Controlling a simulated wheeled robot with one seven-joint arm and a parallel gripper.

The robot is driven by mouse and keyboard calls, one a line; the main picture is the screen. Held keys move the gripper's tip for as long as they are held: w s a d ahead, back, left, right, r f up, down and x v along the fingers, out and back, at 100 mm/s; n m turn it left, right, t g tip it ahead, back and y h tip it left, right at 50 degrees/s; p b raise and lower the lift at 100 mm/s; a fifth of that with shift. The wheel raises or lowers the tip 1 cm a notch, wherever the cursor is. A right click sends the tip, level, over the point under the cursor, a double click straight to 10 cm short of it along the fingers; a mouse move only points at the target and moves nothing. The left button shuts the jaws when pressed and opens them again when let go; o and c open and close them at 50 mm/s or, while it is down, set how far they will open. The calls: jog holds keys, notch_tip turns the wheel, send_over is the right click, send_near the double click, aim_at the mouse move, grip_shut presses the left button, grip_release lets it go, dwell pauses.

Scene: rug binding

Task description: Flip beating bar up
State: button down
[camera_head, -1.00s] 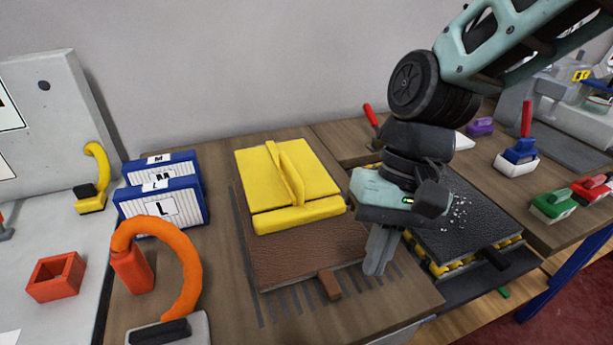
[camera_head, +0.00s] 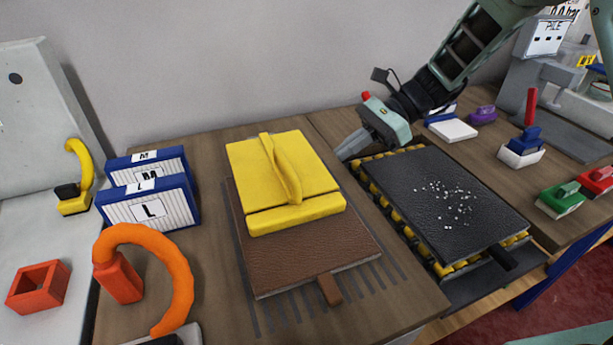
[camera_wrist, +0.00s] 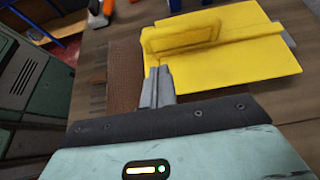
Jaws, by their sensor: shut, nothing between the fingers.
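No part is clearly recognisable as the beating bar. A unit with yellow rollers (camera_head: 440,271) carries a black mat (camera_head: 445,208) with white specks. A red handle tip (camera_head: 366,96) shows at the back, just above my gripper; what it joins is hidden behind the gripper. My gripper (camera_head: 347,151) is shut and empty, over the back left corner of the roller unit. Its fingers point down and left. In the wrist view, the shut fingers (camera_wrist: 157,87) appear in front of the yellow block with a raised grip (camera_wrist: 225,45).
The yellow block (camera_head: 240,175) lies on a brown mat (camera_head: 330,255) left of the roller unit. Blue-and-white boxes (camera_head: 150,208) and an orange curved handle (camera_head: 175,270) stand further left. Blue, green and red-handled tools (camera_head: 522,147) sit on the right. Bare table separates the mats.

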jog(key=shift+a, duration=0.1)
jog(key=p+x, duration=0.1)
jog(key=x, duration=0.9)
jog(key=shift+f, duration=0.1)
